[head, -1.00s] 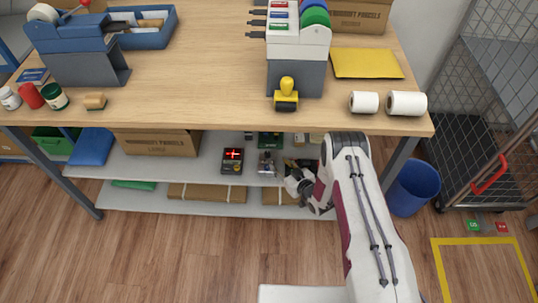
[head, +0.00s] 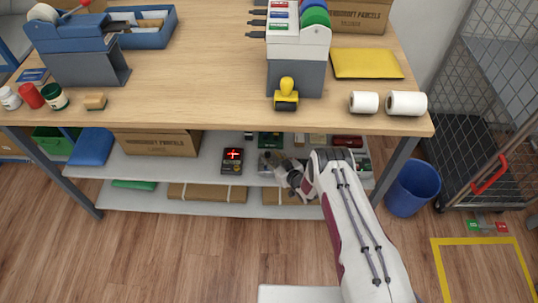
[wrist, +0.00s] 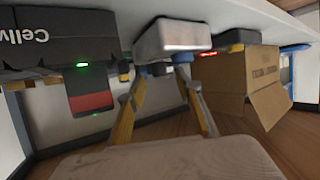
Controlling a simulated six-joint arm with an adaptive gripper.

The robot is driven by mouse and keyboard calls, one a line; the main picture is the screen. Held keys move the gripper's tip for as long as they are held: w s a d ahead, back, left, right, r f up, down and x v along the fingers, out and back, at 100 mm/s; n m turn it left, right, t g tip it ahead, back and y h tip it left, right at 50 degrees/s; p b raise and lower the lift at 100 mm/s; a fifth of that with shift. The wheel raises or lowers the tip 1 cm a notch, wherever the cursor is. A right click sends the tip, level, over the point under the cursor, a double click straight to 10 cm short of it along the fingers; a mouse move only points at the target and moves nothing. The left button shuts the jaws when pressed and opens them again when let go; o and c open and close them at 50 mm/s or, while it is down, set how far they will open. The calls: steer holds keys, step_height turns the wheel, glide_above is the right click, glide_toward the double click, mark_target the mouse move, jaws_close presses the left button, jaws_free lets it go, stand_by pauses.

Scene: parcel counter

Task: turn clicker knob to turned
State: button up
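I cannot make out a knob for certain. On the shelf under the counter, a small grey device (head: 267,162) stands beside a dark box with a lit red cross (head: 233,160). My gripper (head: 279,167) is at the right side of the grey device in the head view and partly covers it.
A dark case lettered "Cellv" (wrist: 60,45) is at the left of the wrist view, and a cardboard box (wrist: 240,80) is at the right. The counter (head: 190,75) overhangs the shelf. A blue bin (head: 412,188) stands right of my arm.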

mark_target(267, 154)
steer(key=shift+x, duration=1.25)
jaws_close()
